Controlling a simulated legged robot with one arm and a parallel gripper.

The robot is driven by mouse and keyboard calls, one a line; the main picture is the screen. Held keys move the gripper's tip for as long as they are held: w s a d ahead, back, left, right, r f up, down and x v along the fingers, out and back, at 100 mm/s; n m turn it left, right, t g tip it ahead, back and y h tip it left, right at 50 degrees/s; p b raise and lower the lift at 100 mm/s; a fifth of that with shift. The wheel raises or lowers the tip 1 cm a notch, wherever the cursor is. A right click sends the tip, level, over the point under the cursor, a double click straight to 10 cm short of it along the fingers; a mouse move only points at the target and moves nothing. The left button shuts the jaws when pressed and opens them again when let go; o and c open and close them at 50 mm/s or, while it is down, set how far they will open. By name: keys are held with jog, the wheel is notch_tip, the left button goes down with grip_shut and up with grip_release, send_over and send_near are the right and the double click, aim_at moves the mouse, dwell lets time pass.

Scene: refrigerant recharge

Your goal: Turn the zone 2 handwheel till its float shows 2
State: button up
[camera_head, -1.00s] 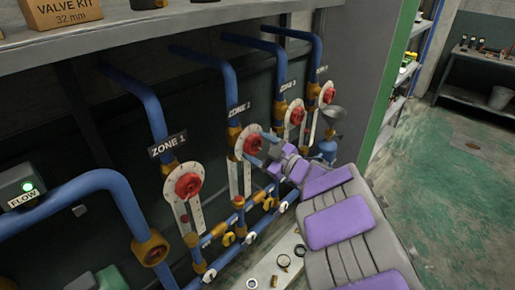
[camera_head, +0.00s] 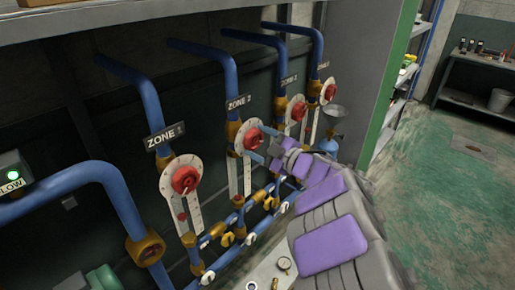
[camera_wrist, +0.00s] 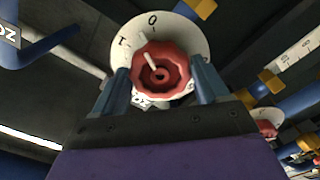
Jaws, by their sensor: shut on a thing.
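The red zone 2 handwheel (camera_head: 252,138) sits on a white round dial (camera_head: 240,143) on the second blue pipe, under the ZONE 2 label (camera_head: 238,102). My gripper (camera_head: 268,147) reaches it from the right. In the wrist view the handwheel (camera_wrist: 160,70) lies between the two blue fingers of my gripper (camera_wrist: 160,88), which are shut on its sides. A white mark on the wheel points up and slightly left, between the dial's 0 and 1. The white float scale (camera_head: 240,176) hangs below the dial; its reading is too small to make out.
The zone 1 handwheel (camera_head: 186,180) is to the left, and the zone 3 handwheel (camera_head: 298,112) is close behind on the right. Yellow and white valves (camera_head: 227,239) line the lower pipes. A lit FLOW box (camera_head: 12,172) is at far left.

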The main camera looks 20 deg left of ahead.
jog(key=shift+d+f+n, duration=0.1)
jog(key=shift+f+n, duration=0.2)
jog(key=shift+n, duration=0.3)
jog(key=shift+n, duration=1.1)
jog(key=n, duration=0.2)
jog(key=shift+n, duration=0.3)
jog(key=shift+n+b, duration=0.3)
jog(key=shift+n, duration=0.7)
jog(key=n, duration=0.2)
jog(key=shift+n, duration=0.3)
jog(key=shift+r, duration=0.1)
